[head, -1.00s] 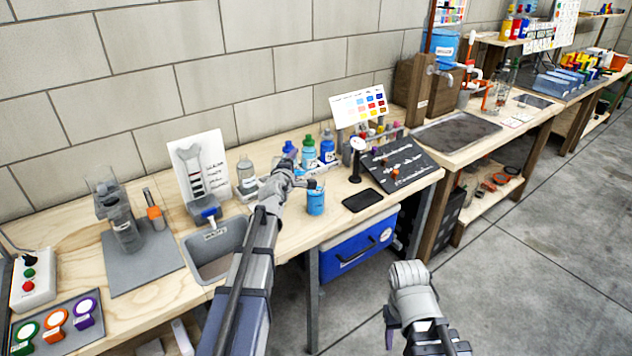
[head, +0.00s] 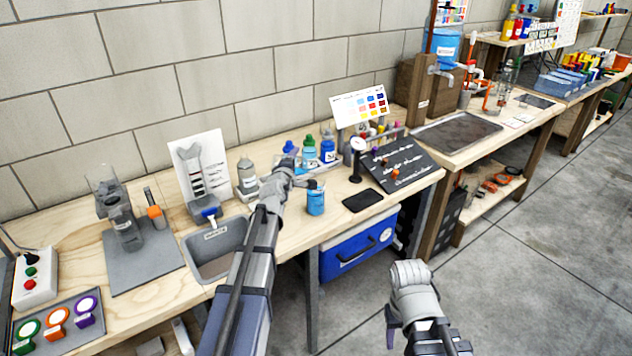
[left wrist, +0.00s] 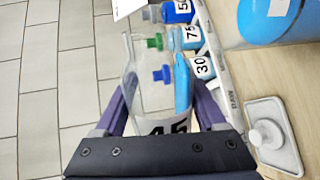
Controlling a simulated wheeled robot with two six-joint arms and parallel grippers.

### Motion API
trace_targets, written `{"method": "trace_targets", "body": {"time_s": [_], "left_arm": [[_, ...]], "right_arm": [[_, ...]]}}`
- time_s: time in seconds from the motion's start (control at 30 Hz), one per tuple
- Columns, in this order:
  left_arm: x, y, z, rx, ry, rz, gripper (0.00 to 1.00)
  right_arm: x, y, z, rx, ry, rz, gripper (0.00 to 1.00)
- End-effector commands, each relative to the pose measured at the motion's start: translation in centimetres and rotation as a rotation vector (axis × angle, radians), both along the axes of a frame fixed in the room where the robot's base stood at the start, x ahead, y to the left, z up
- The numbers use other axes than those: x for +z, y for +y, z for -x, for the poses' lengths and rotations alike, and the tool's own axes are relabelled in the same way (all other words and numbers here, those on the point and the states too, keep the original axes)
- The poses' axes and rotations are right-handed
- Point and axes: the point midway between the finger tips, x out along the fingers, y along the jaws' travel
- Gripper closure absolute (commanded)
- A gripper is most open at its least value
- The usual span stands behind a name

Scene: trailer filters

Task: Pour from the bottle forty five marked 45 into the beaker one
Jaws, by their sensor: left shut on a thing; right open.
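My left gripper (head: 287,180) is over the bench, in front of the row of bottles. In the left wrist view its purple fingers (left wrist: 163,110) are shut on a clear bottle marked 45 (left wrist: 140,95), and the label is partly hidden by the gripper body. In the head view the held bottle is largely hidden by the gripper. A blue-filled beaker with a white label (head: 316,202) stands on the bench just right of the gripper. It also shows in the left wrist view (left wrist: 250,22), apart from the bottle. My right gripper (head: 392,325) is open and empty, off the bench.
Bottles marked 75 (left wrist: 182,38) and 30 (left wrist: 183,95) stand behind the held bottle. A black phone-like slab (head: 362,200) lies right of the beaker. A grey sink (head: 212,262) is at left. A square plate with a white knob (left wrist: 285,160) is nearby.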

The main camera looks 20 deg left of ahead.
Motion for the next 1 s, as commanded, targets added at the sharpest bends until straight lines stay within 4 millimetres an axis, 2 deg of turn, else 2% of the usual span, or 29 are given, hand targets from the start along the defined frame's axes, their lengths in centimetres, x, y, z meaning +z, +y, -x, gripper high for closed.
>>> {"method": "trace_targets", "body": {"time_s": [1.0], "left_arm": [[0.43,0.41,0.08,0.0,0.006,-0.063,1.0]], "right_arm": [[0.41,0.0,0.0,0.0,0.0,0.0,0.5]]}}
